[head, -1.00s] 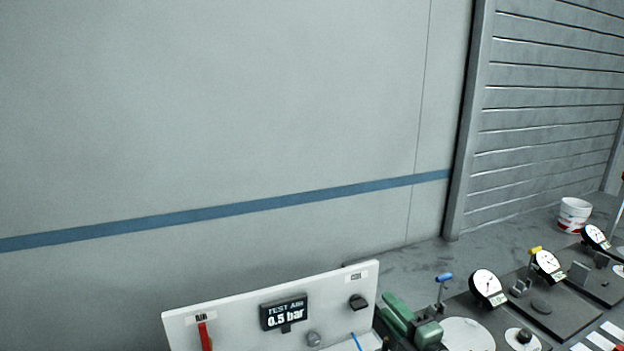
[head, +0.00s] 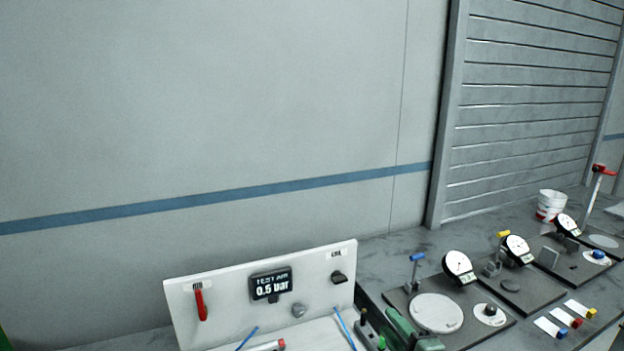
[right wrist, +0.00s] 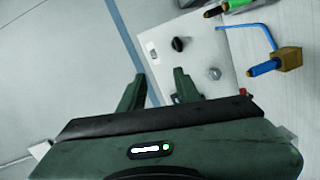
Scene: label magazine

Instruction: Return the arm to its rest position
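My right gripper (head: 398,322) is dark green and shows at the bottom edge of the head view, just right of the white test panel (head: 215,292). In the right wrist view its two fingers (right wrist: 160,88) stand apart with nothing between them, so it is open and empty. The panel and its black knob (right wrist: 181,44) lie beyond the fingers in that view. Most of the right arm is below the head picture. My left gripper does not show clearly in any view.
The panel carries a red handle (head: 201,304) and a display (head: 271,284) reading 0.5 bar. Several dial gauges (head: 459,267) on dark plates stand to the right on the grey bench. A blue-tipped tool in a brass block (right wrist: 288,60) shows in the wrist view.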

